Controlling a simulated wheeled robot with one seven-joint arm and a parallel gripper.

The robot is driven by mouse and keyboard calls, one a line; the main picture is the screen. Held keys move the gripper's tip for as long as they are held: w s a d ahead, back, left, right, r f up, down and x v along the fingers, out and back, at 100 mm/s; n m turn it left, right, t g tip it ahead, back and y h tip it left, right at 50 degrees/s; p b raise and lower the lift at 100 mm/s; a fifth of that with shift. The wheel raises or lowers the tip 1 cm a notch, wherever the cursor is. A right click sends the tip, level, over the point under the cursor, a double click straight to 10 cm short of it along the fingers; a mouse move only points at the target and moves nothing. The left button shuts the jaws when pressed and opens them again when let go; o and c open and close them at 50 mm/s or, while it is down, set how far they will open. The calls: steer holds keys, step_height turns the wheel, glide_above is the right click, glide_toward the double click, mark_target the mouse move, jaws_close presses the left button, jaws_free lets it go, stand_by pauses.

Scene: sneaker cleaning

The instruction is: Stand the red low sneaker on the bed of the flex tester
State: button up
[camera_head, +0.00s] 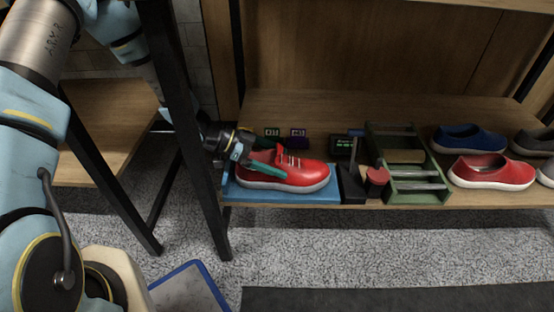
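A red low sneaker (306,174) with pale laces and a white sole stands upright on a flat blue bed (330,193) on the wooden shelf, toe to the right. A black post with a red pad (376,176) stands at the bed's right end; the blue bed and this post look like the flex tester. My gripper (258,166) reaches in from the left at the sneaker's heel. A teal finger lies along the near side of the sneaker's opening.
A green rack (405,187) with metal bars stands right of the post. Another red shoe (490,171), a blue shoe (465,138) and grey shoes are farther right. Small display boxes (298,135) stand behind the bed. A dark upright (196,140) stands close to my arm.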

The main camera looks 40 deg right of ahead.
steer(key=p+v, duration=0.3)
steer(key=v, duration=0.9)
